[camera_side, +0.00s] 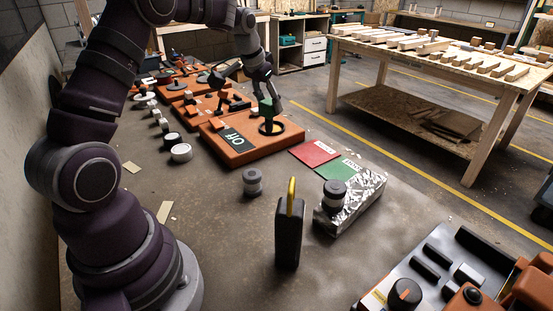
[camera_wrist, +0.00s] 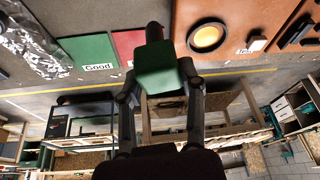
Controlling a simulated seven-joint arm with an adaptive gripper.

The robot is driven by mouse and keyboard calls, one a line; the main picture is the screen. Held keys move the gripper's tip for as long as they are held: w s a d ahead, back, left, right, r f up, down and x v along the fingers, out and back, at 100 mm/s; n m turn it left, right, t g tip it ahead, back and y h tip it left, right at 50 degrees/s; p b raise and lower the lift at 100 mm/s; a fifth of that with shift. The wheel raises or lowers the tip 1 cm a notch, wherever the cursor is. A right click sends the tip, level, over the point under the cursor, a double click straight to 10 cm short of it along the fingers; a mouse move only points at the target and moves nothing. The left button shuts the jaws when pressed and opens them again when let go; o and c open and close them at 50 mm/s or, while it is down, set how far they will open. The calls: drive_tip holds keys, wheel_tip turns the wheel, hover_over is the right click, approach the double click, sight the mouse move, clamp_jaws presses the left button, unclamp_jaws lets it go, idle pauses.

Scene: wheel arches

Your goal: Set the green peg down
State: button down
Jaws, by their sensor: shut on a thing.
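The green peg (camera_side: 265,107) is held in my gripper (camera_side: 263,98), above the orange board (camera_side: 262,151) in the side view. In the wrist view the peg (camera_wrist: 160,70) shows its green block between the two fingers of my gripper (camera_wrist: 160,80), with a darker narrow end pointing away. A round recess with a yellow centre (camera_wrist: 207,36) lies right of the peg there. In the side view the peg's lower end overlaps this recess; I cannot tell whether it touches the board.
A red card (camera_side: 314,152) and a green card (camera_side: 338,170) lie beside the board. A foil-covered block (camera_side: 362,199) carries a dark cylinder (camera_side: 335,194). A grey cylinder (camera_side: 252,183) and a black upright device (camera_side: 289,235) stand nearer. Bare bench lies around them.

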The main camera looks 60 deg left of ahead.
drive_tip(key=s+a+f+n+y, duration=0.1)
drive_tip(key=s+a+n, duration=0.2)
drive_tip(key=s, duration=0.5)
drive_tip(key=s+a+n+y, duration=0.1)
drive_tip(key=s+a+n, duration=0.2)
drive_tip(key=s, duration=0.5)
drive_tip(key=shift+g, duration=0.5)
drive_tip(key=f, duration=0.8)
drive_tip(key=shift+s+a, duration=0.15)
drive_tip(key=shift+s, duration=0.15)
drive_tip(key=shift+f, duration=0.3)
drive_tip(key=shift+f, duration=0.15)
drive_tip(key=c, duration=0.7)
unclamp_jaws()
drive_tip(key=shift+o, duration=0.2)
